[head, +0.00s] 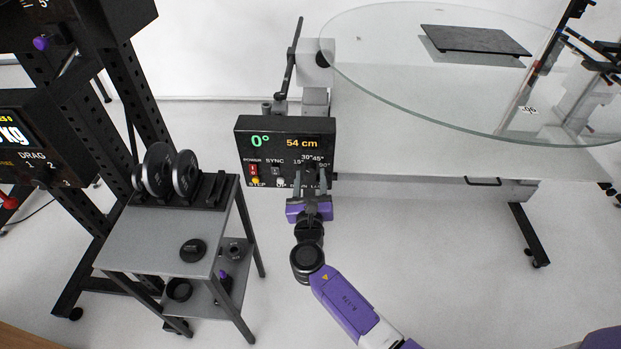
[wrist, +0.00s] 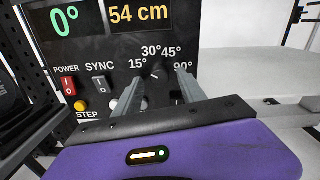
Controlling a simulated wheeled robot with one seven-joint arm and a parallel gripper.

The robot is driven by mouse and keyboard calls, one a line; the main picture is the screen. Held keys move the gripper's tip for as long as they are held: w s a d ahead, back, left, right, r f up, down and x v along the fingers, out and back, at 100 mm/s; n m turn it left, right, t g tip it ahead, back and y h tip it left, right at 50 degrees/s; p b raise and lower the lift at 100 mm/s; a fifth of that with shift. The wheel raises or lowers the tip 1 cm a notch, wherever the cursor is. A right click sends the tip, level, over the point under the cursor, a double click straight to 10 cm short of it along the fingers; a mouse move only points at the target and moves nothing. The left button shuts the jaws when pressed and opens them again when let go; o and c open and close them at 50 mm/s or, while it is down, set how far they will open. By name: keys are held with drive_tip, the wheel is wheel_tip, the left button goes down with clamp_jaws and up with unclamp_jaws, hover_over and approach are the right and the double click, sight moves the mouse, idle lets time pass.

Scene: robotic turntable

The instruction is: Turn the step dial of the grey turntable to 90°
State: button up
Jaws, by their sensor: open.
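The turntable's black control box (head: 285,125) faces me and its display reads 0° and 54 cm. The step dial (wrist: 156,71) is a small dark knob with marks 15°, 30°, 45° and 90° around it. Its pointer is too dark and small to read. My gripper (head: 312,178) is in front of the box's lower right, and its fingers cover most of the dial in the head view. In the wrist view my gripper (wrist: 160,88) is open, with one finger on each side of the dial. I cannot tell whether they touch it.
A red power switch (wrist: 68,86), a sync switch (wrist: 100,85) and a yellow step button (wrist: 80,105) are left of the dial. The glass disc (head: 400,107) overhangs at right. A small cart (head: 150,240) with black discs stands at left.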

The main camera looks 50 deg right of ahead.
clamp_jaws()
